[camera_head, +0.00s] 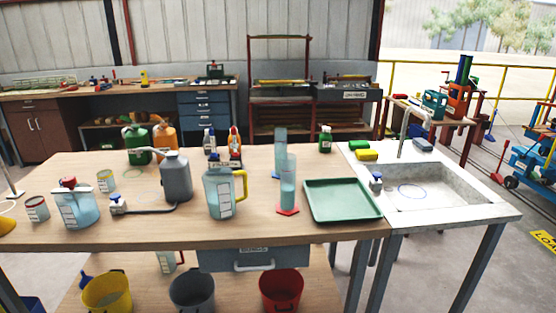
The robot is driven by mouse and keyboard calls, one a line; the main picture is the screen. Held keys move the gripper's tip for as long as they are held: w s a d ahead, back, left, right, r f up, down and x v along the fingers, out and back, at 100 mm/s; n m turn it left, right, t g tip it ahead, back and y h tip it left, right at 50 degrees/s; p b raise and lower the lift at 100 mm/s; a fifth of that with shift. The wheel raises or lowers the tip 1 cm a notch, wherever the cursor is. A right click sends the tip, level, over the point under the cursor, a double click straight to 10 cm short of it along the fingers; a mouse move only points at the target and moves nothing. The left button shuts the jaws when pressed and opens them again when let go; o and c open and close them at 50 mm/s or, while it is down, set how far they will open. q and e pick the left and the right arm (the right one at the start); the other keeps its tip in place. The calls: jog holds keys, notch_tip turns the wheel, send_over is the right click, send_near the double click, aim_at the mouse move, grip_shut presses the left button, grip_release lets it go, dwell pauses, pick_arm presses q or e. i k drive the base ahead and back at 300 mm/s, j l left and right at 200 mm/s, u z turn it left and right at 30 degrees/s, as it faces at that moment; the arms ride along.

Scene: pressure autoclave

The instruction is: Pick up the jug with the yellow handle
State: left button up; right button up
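The jug with the yellow handle (219,194) stands upright near the front of the wooden table, about the middle of its length. It is a translucent blue-grey measuring jug with a white scale label, and its yellow handle (243,186) is on the right side. Nothing is in front of it. Neither of my grippers shows in the head view.
The table (200,234) also holds a grey canister (175,178) left of the jug, and a cylinder with a red base (287,190) and a green tray (343,201) to the right. A blue container with a red top (78,205) stands at the left. A sink (435,193) adjoins the right end.

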aim_at(219, 185)
jog(key=i+l+u, duration=0.1)
jog(key=l, duration=0.25)
jog(key=i+l+u, duration=0.1)
jog(key=i+l, duration=0.2)
jog(key=i+l+u, duration=0.15)
jog(key=l, duration=0.25)
jog(key=i+l+u, duration=0.1)
jog(key=l, duration=0.25)
jog(key=i+l+u, duration=0.1)
jog(key=i+l, duration=0.2)
jog(key=l, duration=0.15)
jog(key=i+l+u, duration=0.1)
jog(key=l, duration=0.3)
